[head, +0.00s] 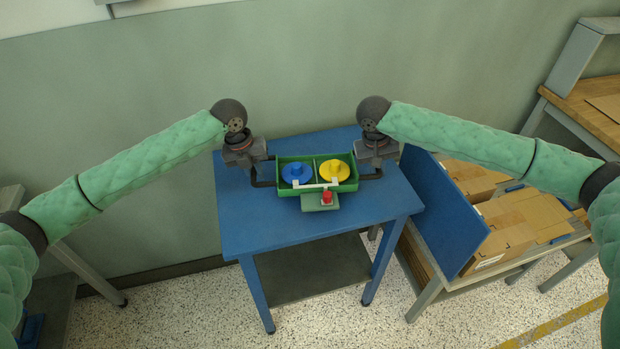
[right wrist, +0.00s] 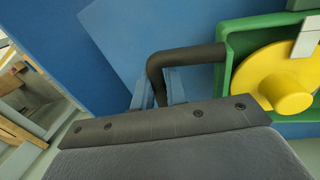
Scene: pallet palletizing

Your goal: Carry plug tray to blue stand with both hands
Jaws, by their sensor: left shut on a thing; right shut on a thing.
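The plug tray (head: 347,187) is green with two compartments, a blue round plug (head: 296,172) in the left one and a yellow round plug (head: 334,170) in the right. A small front tab carries a red button (head: 326,196). The tray is over the blue stand (head: 280,230); I cannot tell whether it touches the top. My left gripper (head: 262,172) is shut on the tray's left dark handle. My right gripper (head: 373,165) is shut on the right handle (right wrist: 190,55), beside the yellow plug (right wrist: 285,80) in the right wrist view.
A blue panel (head: 439,215) stands right of the stand, by a bench with cardboard boxes (head: 512,222). A wooden-topped table (head: 595,105) is at the far right. A green-grey wall (head: 130,90) is behind. The stand's front top is clear.

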